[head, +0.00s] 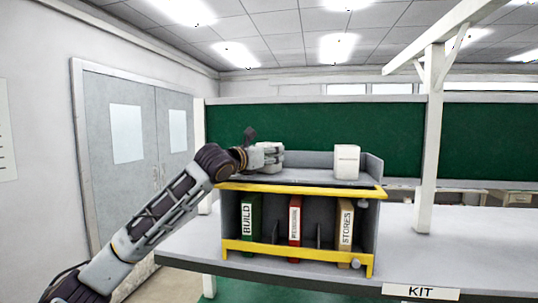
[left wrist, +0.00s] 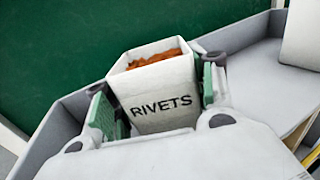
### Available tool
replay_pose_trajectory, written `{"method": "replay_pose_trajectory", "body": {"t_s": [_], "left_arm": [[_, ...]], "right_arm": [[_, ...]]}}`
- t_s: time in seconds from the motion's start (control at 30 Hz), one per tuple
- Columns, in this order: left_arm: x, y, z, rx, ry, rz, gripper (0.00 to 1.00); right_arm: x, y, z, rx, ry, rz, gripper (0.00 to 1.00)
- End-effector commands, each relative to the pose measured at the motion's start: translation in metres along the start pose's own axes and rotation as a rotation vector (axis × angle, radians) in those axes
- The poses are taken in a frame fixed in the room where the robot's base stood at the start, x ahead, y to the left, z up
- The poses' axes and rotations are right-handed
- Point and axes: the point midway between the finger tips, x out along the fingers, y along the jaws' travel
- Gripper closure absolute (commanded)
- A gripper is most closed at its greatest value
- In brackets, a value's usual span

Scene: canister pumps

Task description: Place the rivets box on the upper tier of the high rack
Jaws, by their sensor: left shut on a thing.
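The rivets box (left wrist: 165,105) is white, open-topped, lettered RIVETS, with rusty-orange contents. In the left wrist view it stands between the green pads of my left gripper (left wrist: 156,100), which is shut on it. The tier is a grey tray with a raised back and a yellow front rail. I cannot tell whether the box touches the tier. My right gripper is not in view.
A white box (head: 347,160) stands on the right part of the upper tier, with clear room left of it. Below are a green BUILD binder (head: 251,220), a red binder (head: 294,222) and a STORES binder (head: 345,225). A white post (head: 431,140) rises right of the rack.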

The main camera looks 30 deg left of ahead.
Motion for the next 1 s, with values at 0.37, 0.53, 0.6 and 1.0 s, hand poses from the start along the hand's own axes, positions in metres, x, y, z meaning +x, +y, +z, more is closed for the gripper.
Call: {"method": "replay_pose_trajectory", "body": {"t_s": [0.37,0.53,0.6,1.0], "left_arm": [[0.0001,0.0,-0.002,0.0,0.0,0.0,0.35],[0.0001,0.0,-0.002,0.0,0.0,0.0,0.23],[0.0001,0.0,-0.002,0.0,0.0,0.0,0.23],[-0.0028,0.0006,0.0002,0.001,0.0,0.001,0.23]], "right_arm": [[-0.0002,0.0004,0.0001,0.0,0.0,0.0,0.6],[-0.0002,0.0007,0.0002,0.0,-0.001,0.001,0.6],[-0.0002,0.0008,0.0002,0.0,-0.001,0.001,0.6],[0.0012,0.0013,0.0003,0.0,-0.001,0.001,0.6]]}}
